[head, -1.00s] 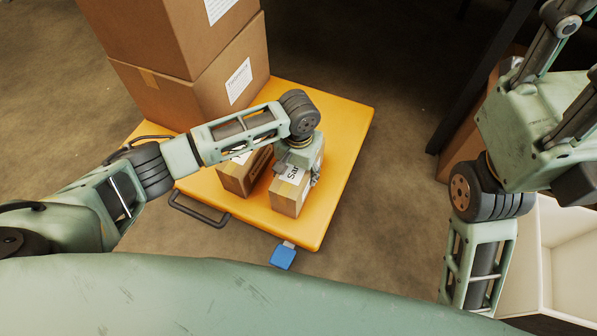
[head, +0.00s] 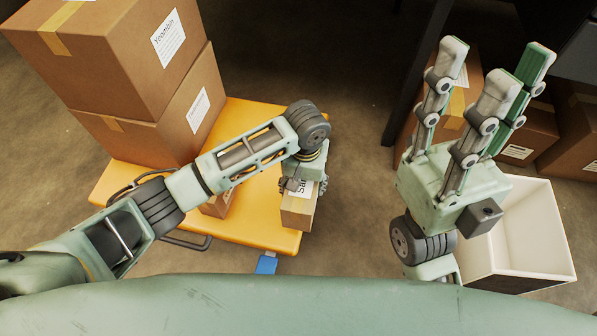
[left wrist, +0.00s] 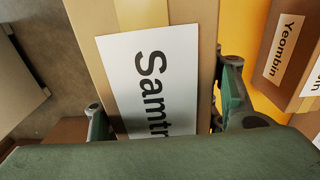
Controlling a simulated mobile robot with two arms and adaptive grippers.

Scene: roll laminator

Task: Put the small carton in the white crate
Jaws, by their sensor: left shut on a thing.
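The small carton (head: 298,217), brown with a white label starting "Sam", is in my left gripper (head: 303,186). In the left wrist view the carton (left wrist: 165,25) stands between the fingers (left wrist: 163,92), which press on its two sides. It appears held above the cart, near its front right edge. The white crate (head: 532,225) is at the right, its inside partly in view and empty there. My right gripper (head: 492,75) is open and empty, fingers spread toward the top of the picture, partly in front of the crate's left side.
The yellow cart (head: 255,228) carries two large stacked boxes (head: 135,140) and another small carton (head: 216,206), partly hidden behind my left arm. More brown boxes (head: 525,140) stand behind the crate. Bare floor (head: 360,200) lies between cart and crate.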

